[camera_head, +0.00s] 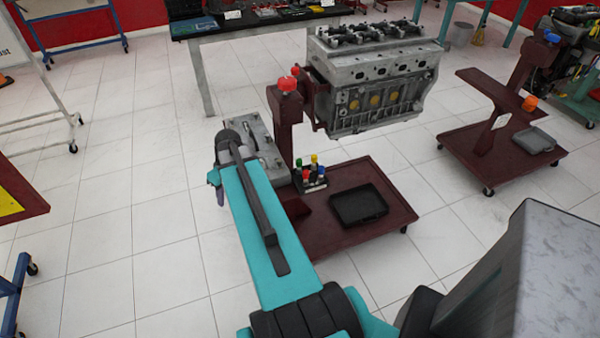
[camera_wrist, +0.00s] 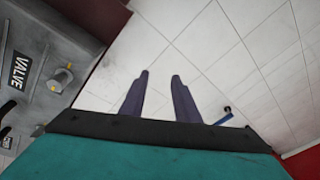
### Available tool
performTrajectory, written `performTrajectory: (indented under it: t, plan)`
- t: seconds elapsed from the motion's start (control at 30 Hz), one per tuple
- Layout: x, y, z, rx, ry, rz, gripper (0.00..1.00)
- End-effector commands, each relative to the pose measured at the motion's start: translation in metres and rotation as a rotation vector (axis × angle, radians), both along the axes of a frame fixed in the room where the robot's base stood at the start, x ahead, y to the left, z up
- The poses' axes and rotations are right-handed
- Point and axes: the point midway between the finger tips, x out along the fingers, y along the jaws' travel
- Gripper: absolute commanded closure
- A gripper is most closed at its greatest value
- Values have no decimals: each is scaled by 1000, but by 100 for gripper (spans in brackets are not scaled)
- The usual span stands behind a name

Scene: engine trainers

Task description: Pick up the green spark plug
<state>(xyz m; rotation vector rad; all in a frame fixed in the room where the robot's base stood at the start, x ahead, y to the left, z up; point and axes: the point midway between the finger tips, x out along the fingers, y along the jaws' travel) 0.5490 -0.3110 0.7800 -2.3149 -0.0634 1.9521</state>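Several spark plugs with coloured tops stand in a small dark holder (camera_head: 310,180) on the red engine stand, in the head view. In the head view my gripper (camera_head: 219,196) is mostly hidden behind my arm, to the left of the holder. No spark plug shows in the wrist view.
A grey plate marked VALVE (camera_wrist: 45,65) lies left of my fingers; the same grey unit (camera_head: 262,140) is beside my arm. The engine block (camera_head: 375,85) hangs on the stand post (camera_head: 285,125). A black tray (camera_head: 358,205) lies on the stand base (camera_head: 385,225).

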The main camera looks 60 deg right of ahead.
Motion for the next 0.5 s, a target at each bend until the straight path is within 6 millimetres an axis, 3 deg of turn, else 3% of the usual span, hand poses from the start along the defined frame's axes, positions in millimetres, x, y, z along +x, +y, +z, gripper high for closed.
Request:
performTrajectory:
  t: [0.1, 0.5]
  plan:
    - [-12, -36, 13, -3, -27, -10, 71]
    - [-67, -140, 52, -31, -112, -19, 71]
